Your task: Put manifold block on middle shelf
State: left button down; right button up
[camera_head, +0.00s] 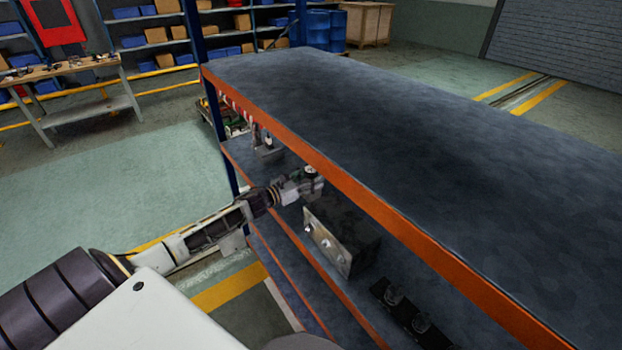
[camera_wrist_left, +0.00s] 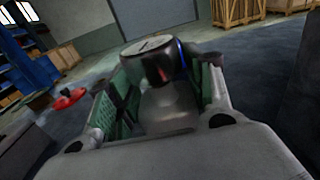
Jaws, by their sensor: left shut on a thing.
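My left gripper (camera_head: 312,178) reaches in between the top deck and the middle shelf of the rack. In the head view this piece (camera_head: 311,171) is small and partly hidden by the gripper. I cannot tell whether it touches the shelf. The middle shelf (camera_head: 288,231) shows as a dark deck with an orange front edge under the top deck (camera_head: 400,130). My right gripper is not in view.
A dark box with a metal front plate (camera_head: 328,240) stands on the shelf just right of the gripper. A black tray with round parts (camera_head: 405,315) lies further right. A small item (camera_head: 267,147) stands behind, to the left. The orange top beam (camera_head: 350,190) passes close above the gripper.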

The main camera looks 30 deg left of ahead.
pick_arm(q)
jog(key=c, duration=0.6)
grip_release()
jog(key=shift+f, duration=0.1)
jog(key=shift+r, duration=0.2)
jog(key=shift+v, duration=0.85)
jog(key=shift+b+v, duration=0.6)
jog(key=shift+v, duration=4.55)
jog(key=shift+f, duration=0.1)
